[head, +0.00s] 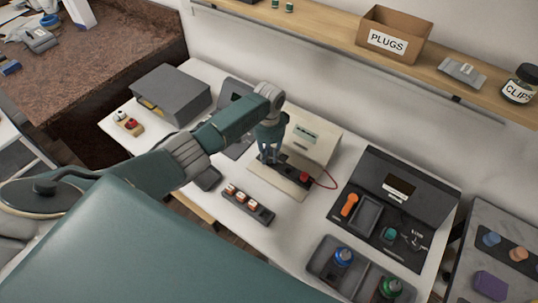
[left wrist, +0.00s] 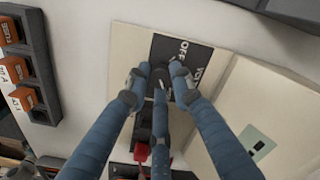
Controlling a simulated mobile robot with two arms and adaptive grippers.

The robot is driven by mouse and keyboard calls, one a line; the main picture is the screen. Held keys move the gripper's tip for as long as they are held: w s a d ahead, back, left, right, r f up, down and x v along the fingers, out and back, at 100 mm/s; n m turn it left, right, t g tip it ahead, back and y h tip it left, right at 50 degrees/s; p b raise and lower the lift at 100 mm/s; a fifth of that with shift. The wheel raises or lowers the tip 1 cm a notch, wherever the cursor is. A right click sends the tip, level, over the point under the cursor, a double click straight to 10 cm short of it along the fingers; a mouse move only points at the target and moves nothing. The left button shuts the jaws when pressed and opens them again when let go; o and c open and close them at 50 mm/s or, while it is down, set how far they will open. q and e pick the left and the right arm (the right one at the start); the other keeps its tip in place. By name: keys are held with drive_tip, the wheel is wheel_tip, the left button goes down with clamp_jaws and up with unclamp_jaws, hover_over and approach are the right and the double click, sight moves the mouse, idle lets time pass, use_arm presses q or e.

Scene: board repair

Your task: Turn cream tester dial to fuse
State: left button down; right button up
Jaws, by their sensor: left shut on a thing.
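The cream tester (head: 317,137) stands on the white bench, with an upright panel and small screen at its back. Its flat base carries a red part (head: 304,176) with a red wire. My left gripper (head: 269,156) reaches down over the left part of the base. In the left wrist view, its fingers (left wrist: 158,78) are shut around the dark dial (left wrist: 161,73), which they largely hide. A black label plate (left wrist: 182,50) beside the dial reads "OFF" and another partly covered word. I cannot tell where the dial points. My right gripper is not in view.
A tray of orange-and-white fuse-like blocks (head: 248,204) lies in front of the tester. A grey box (head: 172,92) is at the left. The shelf (head: 322,25) runs behind.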

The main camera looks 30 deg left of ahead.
sight(269, 157)
use_arm(q)
drive_tip(key=shift+w+r, duration=0.15)
drive_tip(key=c, duration=1.5)
unclamp_jaws()
wheel_tip(269, 157, up, 12)
drive_tip(key=shift+f, duration=0.1)
